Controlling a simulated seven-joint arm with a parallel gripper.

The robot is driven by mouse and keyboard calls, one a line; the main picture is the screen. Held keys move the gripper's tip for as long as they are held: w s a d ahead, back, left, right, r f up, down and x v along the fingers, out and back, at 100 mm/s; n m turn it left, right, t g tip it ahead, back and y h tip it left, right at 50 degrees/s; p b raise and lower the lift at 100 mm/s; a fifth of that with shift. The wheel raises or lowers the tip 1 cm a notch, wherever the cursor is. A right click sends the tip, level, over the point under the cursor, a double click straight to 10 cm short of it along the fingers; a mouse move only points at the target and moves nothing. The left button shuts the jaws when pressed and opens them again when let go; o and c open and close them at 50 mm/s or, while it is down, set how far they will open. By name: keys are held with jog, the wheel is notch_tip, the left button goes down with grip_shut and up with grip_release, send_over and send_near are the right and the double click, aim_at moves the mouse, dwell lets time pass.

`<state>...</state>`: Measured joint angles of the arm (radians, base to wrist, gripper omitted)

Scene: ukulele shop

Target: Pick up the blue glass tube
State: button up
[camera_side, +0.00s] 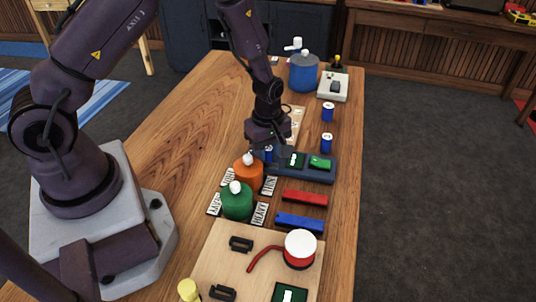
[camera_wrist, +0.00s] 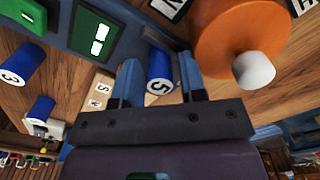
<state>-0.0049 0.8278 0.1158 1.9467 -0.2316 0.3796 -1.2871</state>
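No thing is plainly a glass tube; several short blue cylinders with white numbered ends are in view. One, marked 5 (camera_wrist: 159,66), shows between the fingers of my gripper (camera_wrist: 159,80) in the wrist view. In the side view this cylinder (camera_side: 269,152) is partly hidden below my gripper (camera_side: 267,147), beside the orange pot. My gripper points down and is open, with gaps visible between the fingers and the cylinder. Two other blue cylinders stand toward the right table edge, one farther (camera_side: 327,111) and one nearer (camera_side: 327,142). The wrist view shows one marked 3 (camera_wrist: 17,64).
An orange pot (camera_side: 248,176) with a white knob is close to my gripper, with a green pot (camera_side: 236,204) nearer. A dark blue tray (camera_side: 318,175) holds green pieces. Red (camera_side: 305,198) and blue (camera_side: 299,222) bars lie nearer. A blue pot (camera_side: 303,75) stands at the far end.

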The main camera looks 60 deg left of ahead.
grip_shut()
jog(key=shift+r, duration=0.1)
